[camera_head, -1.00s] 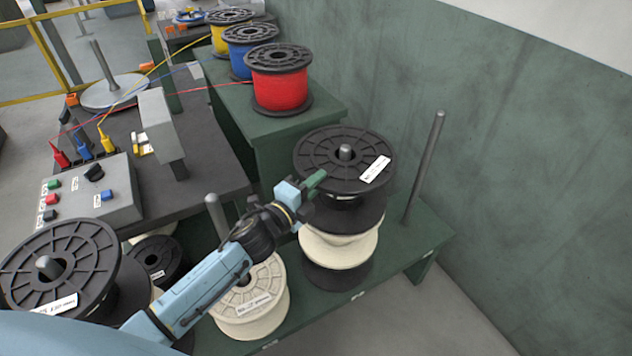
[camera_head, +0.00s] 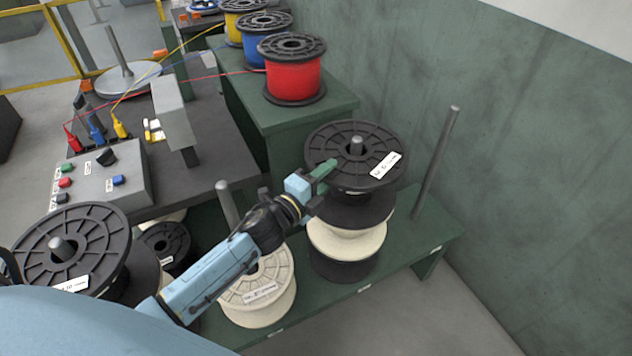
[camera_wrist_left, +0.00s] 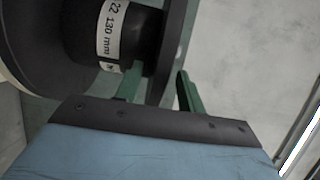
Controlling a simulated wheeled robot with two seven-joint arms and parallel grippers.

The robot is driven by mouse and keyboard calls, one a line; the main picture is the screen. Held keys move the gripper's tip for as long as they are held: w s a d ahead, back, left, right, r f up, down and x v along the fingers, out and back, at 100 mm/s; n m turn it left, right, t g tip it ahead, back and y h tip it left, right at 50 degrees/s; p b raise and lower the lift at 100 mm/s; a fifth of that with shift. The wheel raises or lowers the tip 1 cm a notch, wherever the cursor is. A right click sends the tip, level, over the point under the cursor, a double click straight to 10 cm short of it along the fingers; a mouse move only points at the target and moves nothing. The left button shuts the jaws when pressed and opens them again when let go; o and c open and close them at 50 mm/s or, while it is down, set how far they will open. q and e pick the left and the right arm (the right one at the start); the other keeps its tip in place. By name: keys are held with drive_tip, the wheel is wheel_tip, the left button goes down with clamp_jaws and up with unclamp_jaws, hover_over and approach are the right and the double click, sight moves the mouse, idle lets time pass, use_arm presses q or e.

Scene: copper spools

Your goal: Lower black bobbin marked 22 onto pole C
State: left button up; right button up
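The large black bobbin (camera_head: 340,133) is on an upright pole (camera_head: 357,146), whose tip shows through its hub. A cream spool (camera_head: 345,238) is right below it on the same pole; they appear to touch. In the left wrist view the bobbin's core (camera_wrist_left: 137,35) carries a label reading "22 130 mm". My left gripper (camera_head: 322,182) is at the bobbin's left rim. In the left wrist view (camera_wrist_left: 160,92) its green fingers stand apart on either side of the top flange, with a gap beside the right finger. I cannot read which pole is C. My right gripper is out of view.
A bare pole (camera_head: 436,160) stands at the right end of the green bench (camera_head: 405,240). Another pole (camera_head: 228,207) stands left, near a cream spool (camera_head: 262,305). A black spool (camera_head: 40,250) is at far left. A red spool (camera_head: 293,78) sits behind; a green wall is on the right.

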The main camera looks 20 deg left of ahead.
use_arm(q)
drive_tip(key=v, duration=1.3)
drive_tip(key=shift+a+r, duration=0.15)
idle(0.3)
